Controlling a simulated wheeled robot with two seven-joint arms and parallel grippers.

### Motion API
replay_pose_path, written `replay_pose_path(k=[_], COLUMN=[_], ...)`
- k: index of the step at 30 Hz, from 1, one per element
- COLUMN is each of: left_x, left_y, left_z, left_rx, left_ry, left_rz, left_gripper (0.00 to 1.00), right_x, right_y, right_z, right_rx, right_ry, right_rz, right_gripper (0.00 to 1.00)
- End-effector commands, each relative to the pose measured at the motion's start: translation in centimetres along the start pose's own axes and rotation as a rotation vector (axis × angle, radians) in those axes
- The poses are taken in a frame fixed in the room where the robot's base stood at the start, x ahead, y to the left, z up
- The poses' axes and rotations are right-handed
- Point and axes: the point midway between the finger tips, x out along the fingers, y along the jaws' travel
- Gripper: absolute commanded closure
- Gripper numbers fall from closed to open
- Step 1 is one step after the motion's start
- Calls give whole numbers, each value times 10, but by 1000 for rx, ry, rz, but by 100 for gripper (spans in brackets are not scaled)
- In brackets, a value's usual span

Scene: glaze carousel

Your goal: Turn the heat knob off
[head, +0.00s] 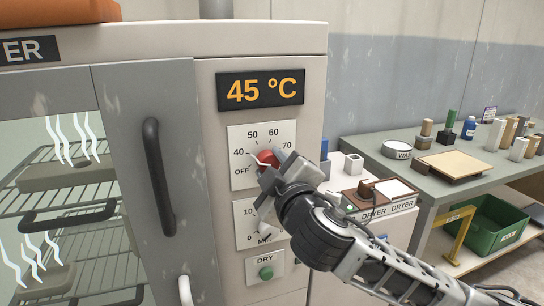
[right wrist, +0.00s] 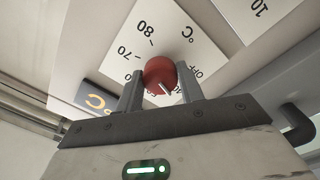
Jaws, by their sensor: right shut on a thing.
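The heat knob (head: 267,158) is red and sits on a white dial plate (head: 281,134) on the dryer's front. The plate is marked OFF, 40, 50, 60 and 70 in the head view. My right gripper (head: 271,165) is shut on the knob. In the right wrist view the red knob (right wrist: 160,76) lies between the two fingers of the right gripper (right wrist: 160,88), and the plate reads on to 80. The knob's white pointer is partly hidden by the fingers; in the head view it seems to point left, near 40. The display (head: 260,89) reads 45 °C. My left gripper is not in view.
Below the dial are a timer dial (head: 246,225) and a green DRY button (head: 266,273). A dark door handle (head: 158,177) stands out to the left of the knob. Wire racks (head: 70,205) with steaming pieces show behind the door glass. A workbench (head: 440,184) stands at the right.

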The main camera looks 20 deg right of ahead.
Motion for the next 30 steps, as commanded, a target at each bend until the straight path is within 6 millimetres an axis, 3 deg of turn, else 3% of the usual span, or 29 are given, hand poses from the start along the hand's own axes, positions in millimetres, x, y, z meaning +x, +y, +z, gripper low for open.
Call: replay_pose_path(k=[18, 30], left_x=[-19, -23], left_y=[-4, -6], left_z=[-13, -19], left_rx=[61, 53], left_ry=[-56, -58], left_rz=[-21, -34], left_gripper=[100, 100], right_x=[0, 0], right_y=[4, 3], right_z=[-1, 0], right_rx=[-567, -775], right_ry=[15, 22], right_rz=[-1, 1], right_gripper=[85, 85])
